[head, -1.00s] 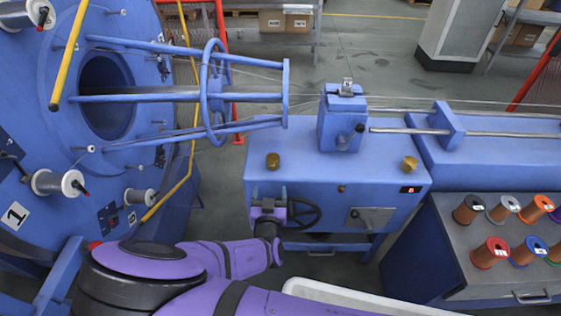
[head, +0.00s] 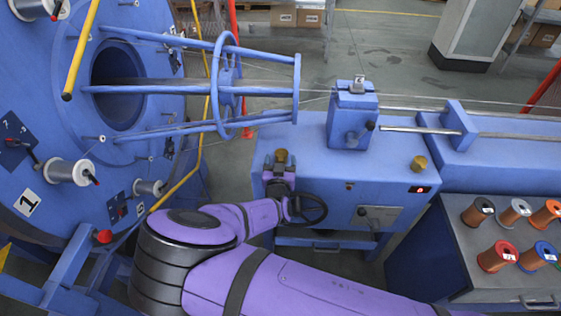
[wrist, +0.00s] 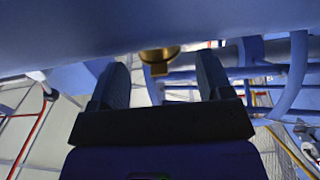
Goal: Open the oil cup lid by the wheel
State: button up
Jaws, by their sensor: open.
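The oil cup by the wheel, a small brass cap (head: 281,156), stands on the front left of the blue machine housing's top, above the dark handwheel (head: 309,209). My gripper (head: 281,167) is at the housing's front edge, right at this cup in the head view. In the wrist view my gripper (wrist: 160,78) is open, with its two dark fingers apart. The brass cup (wrist: 158,57) shows between and beyond the fingertips, seemingly not touched. Its lid looks shut, though the gripper partly hides it in the head view.
A second brass oil cup (head: 418,163) sits on the housing's right side. A blue block with a knob (head: 353,115) stands between the cups. The blue cage (head: 228,88) is at upper left. A grey bench (head: 475,265) with coloured spools is at right.

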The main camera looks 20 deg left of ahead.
aim_at(281, 159)
jog(key=shift+c, duration=0.2)
jog(key=c, duration=0.9)
jog(key=shift+r, duration=0.2)
jog(key=shift+w+r+g+h, duration=0.15)
jog(key=shift+r+g+h, duration=0.3)
jog(key=shift+g, duration=0.45)
jog(key=g, duration=0.1)
jog(key=r+g, duration=0.1)
jog(key=g, duration=0.1)
jog(key=shift+w+a+r+h, duration=0.1)
jog(key=shift+w+r+h, duration=0.15)
jog(key=shift+r, duration=0.05)
jog(key=g, duration=0.1)
jog(key=w+r+g, duration=0.1)
jog(key=g, duration=0.1)
jog(key=shift+a+r+h, duration=0.15)
jog(key=shift+r+h, duration=0.05)
jog(key=shift+h, duration=0.1)
jog(key=shift+w+a+r+g+h, duration=0.15)
jog(key=shift+w+r+g, duration=0.1)
jog(key=shift+g, duration=0.3)
jog(key=shift+w+d+r+g+h, duration=0.1)
jog(key=shift+w+g+h, duration=0.1)
jog(key=shift+g, duration=0.35)
